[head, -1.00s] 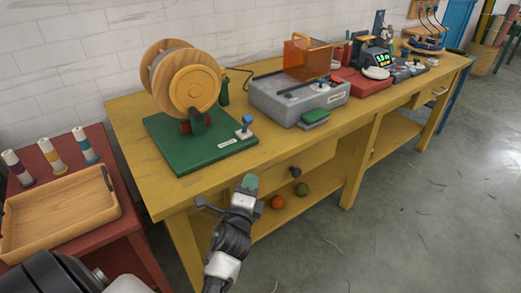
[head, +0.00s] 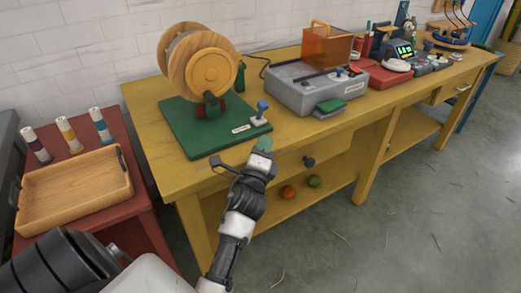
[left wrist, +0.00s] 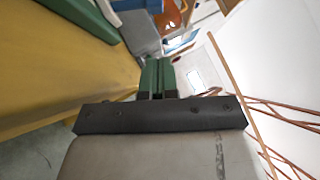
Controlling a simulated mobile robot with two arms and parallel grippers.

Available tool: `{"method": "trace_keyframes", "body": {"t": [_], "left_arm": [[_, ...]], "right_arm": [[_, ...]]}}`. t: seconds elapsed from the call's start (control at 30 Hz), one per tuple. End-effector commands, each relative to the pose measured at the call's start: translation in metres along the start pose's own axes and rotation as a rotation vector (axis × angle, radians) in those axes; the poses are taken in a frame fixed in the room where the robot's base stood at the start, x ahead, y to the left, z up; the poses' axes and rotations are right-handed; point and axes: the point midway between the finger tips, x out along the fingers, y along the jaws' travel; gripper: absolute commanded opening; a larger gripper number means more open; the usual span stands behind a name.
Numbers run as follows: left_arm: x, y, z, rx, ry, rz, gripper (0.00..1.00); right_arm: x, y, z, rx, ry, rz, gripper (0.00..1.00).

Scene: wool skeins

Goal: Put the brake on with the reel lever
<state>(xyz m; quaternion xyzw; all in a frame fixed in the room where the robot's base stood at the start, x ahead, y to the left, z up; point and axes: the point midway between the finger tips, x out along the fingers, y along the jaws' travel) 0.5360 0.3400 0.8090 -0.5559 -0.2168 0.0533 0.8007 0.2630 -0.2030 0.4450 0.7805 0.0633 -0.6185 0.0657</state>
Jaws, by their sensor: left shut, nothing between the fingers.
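The wooden reel (head: 212,75) stands on a green base board (head: 200,140) at the left end of the yellow bench. The reel lever (head: 262,107), with a blue knob on a pale mount, stands at the board's right front corner. My left gripper (head: 264,145) is shut and empty, its green fingertips just in front of the bench edge and below the lever in the head view. They do not appear to touch the lever. In the left wrist view the shut green fingers (left wrist: 158,75) point forward, with the green board (left wrist: 85,14) at upper left. My right gripper is not seen.
A grey machine (head: 300,90) with an orange cover and a green pad (head: 330,106) stand right of the lever. A drawer knob (head: 309,161) juts from the bench front. A red side table with a wooden tray (head: 75,190) and several spools is at left.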

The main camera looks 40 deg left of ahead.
Motion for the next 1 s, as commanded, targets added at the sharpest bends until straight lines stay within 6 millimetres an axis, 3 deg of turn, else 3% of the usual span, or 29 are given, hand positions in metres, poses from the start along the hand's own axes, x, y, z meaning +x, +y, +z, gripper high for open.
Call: {"method": "trace_keyframes", "body": {"t": [0.2,0.4,1.0], "left_arm": [[0.049,-0.001,0.001,0.001,-0.001,-0.003,0.0],[0.07,-0.001,0.02,0.003,0.0,-0.001,0.0],[0.078,0.0,0.028,-0.001,0.0,0.001,0.0]], "right_arm": [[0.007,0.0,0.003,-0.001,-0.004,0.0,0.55],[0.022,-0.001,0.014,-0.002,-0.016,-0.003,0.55],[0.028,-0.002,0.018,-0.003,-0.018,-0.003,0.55]]}}
